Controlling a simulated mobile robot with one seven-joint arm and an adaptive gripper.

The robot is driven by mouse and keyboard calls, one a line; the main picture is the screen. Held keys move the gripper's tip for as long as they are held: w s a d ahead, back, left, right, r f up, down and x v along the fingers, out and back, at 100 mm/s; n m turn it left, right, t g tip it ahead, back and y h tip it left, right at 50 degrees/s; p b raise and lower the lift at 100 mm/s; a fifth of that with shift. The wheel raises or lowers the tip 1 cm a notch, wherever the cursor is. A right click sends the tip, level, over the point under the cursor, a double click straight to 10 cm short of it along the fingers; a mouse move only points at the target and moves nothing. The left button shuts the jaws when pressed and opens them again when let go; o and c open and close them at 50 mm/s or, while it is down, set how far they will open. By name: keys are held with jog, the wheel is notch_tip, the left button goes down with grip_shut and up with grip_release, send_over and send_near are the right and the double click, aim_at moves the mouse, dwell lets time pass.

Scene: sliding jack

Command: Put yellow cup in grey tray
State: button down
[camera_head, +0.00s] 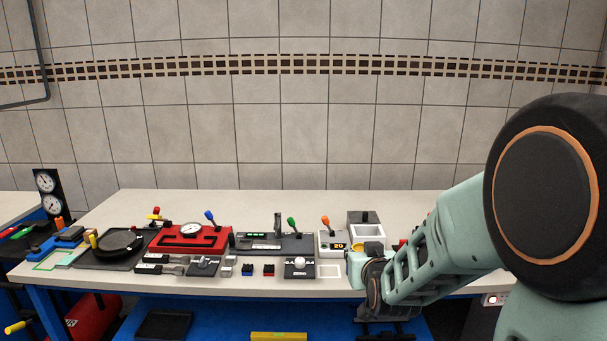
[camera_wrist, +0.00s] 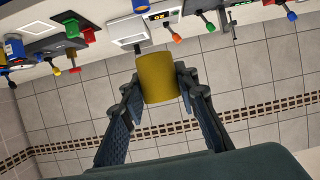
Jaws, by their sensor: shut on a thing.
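The yellow cup (camera_wrist: 158,80) sits between the fingers of my gripper (camera_wrist: 161,76) in the wrist view, and they are shut on it. In the head view only a small yellow part of the cup (camera_head: 357,246) shows; my gripper and arm hide the rest. A square, open grey box at the back of the bench, apparently the grey tray (camera_head: 353,230), stands behind the cup and gripper. A pale box with a grey inside in the wrist view (camera_wrist: 118,29) looks like the same tray. The cup appears apart from it.
A device with a lit display (camera_head: 338,246) and an orange lever stands just left of the cup. A grey unit with a green lever (camera_head: 275,243), a red unit (camera_head: 190,238) and a round black pan (camera_head: 118,242) lie further left. The tiled wall rises behind the bench.

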aim_at(361, 248)
notch_tip(361, 248, up, 6)
jog(key=p, duration=0.4)
jog(key=shift+r+p, duration=0.15)
jog(key=shift+p, duration=0.2)
jog(key=f, duration=0.2)
jog(key=s+f, duration=0.1)
jog(key=f, duration=0.2)
jog(key=shift+s+f, duration=0.15)
jog(key=shift+f, duration=0.05)
jog(key=shift+s+f, duration=0.1)
jog(key=shift+f, duration=0.1)
jog(key=shift+a, duration=0.15)
